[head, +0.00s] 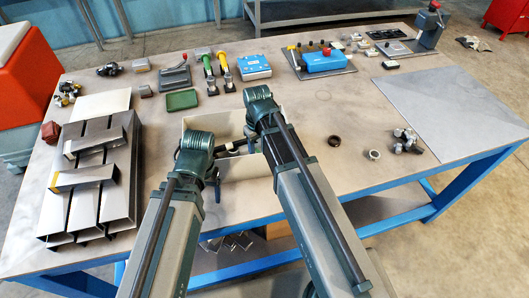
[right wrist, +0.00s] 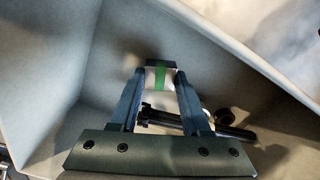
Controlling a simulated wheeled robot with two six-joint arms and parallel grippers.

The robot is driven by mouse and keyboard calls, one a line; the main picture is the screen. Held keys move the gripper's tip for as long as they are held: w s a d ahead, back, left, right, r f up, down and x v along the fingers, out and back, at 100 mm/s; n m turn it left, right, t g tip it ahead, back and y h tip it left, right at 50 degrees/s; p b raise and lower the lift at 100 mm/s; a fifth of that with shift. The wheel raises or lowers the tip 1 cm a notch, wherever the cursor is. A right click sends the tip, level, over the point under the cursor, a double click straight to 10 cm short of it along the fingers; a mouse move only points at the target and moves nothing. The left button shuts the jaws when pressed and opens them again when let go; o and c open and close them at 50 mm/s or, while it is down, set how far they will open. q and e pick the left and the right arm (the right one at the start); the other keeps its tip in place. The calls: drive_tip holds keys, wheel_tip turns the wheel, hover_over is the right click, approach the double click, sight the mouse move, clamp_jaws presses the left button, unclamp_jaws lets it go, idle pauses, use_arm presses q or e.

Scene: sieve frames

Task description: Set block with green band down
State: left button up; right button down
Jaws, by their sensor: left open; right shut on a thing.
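The block with green band (right wrist: 159,77) is pale with a dark top edge and a green stripe. In the right wrist view it sits between the fingertips of my right gripper (right wrist: 160,82), which is shut on it. Pale walls of an open bin (right wrist: 50,85) surround it; I cannot tell whether it touches the floor. In the head view the bin (head: 192,122) is at the middle of the bench, partly hidden by my arms, and the block is hidden. My left gripper (head: 234,147), small and partly covered, is open over the bin.
Steel channel pieces (head: 95,170) fill the bench's left. A green tray (head: 182,99), a blue scale (head: 256,67) and tools stand behind the bin. Rings (head: 374,155) and small metal parts (head: 407,140) lie to the right. The grey mat (head: 450,105) at the right is bare.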

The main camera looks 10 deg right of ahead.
use_arm(q)
drive_tip(key=shift+f, duration=0.15)
use_arm(e)
drive_tip(key=shift+f, duration=0.15)
drive_tip(key=shift+w+d, duration=0.1)
drive_tip(key=shift+w, duration=0.05)
drive_tip(key=w+d, duration=0.2)
drive_tip(key=w, duration=0.1)
drive_tip(key=shift+d, duration=0.3)
use_arm(q)
drive_tip(key=shift+f+b, duration=0.65)
drive_tip(key=shift+f, duration=0.1)
use_arm(e)
drive_tip(key=shift+s+f, duration=0.2)
drive_tip(key=shift+f, duration=0.5)
use_arm(q)
drive_tip(key=shift+r, duration=0.1)
use_arm(e)
drive_tip(key=shift+r, duration=0.1)
drive_tip(key=shift+f, duration=0.2)
drive_tip(key=shift+c, duration=1.8)
unclamp_jaws()
